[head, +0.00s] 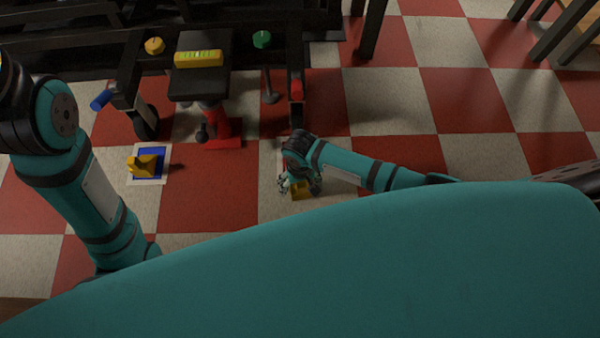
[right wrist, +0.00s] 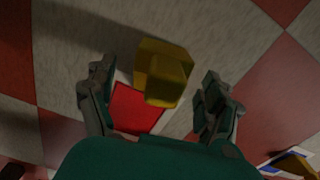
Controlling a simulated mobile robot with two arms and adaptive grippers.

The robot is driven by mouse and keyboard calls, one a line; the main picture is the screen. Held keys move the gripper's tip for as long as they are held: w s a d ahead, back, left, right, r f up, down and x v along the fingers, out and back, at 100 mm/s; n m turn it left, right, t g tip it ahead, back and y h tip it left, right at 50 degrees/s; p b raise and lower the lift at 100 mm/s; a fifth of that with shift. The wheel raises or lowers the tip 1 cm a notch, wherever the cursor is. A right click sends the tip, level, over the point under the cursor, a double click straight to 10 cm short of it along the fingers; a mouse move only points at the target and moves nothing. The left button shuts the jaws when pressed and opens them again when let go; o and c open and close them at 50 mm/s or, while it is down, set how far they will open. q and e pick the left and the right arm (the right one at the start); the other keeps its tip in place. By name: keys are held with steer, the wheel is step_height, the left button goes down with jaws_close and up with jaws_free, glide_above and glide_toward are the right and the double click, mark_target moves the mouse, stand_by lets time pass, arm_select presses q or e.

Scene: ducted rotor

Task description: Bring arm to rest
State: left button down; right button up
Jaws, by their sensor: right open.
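My right gripper (head: 299,187) is low over the floor at the centre of the head view. In the right wrist view its fingers (right wrist: 157,80) stand wide apart and open. A yellow block-shaped piece (right wrist: 165,70) shows between the fingers, with a gap on each side. It is at a red square pad with a pale edge (right wrist: 135,108). I cannot tell the gripper's exact height above it. My left arm (head: 90,190) comes in at the left of the head view, and its gripper does not show.
Another yellow piece (head: 143,164) sits on a blue pad with a white border (head: 157,178). Behind stand a dark frame with a yellow box (head: 198,58), a red base (head: 222,138), a green knob (head: 262,39) and a blue cylinder (head: 102,99). Checkered floor at right (head: 390,100) is clear.

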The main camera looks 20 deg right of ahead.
step_height(320, 180, up, 10)
steer(key=shift+f, duration=0.2)
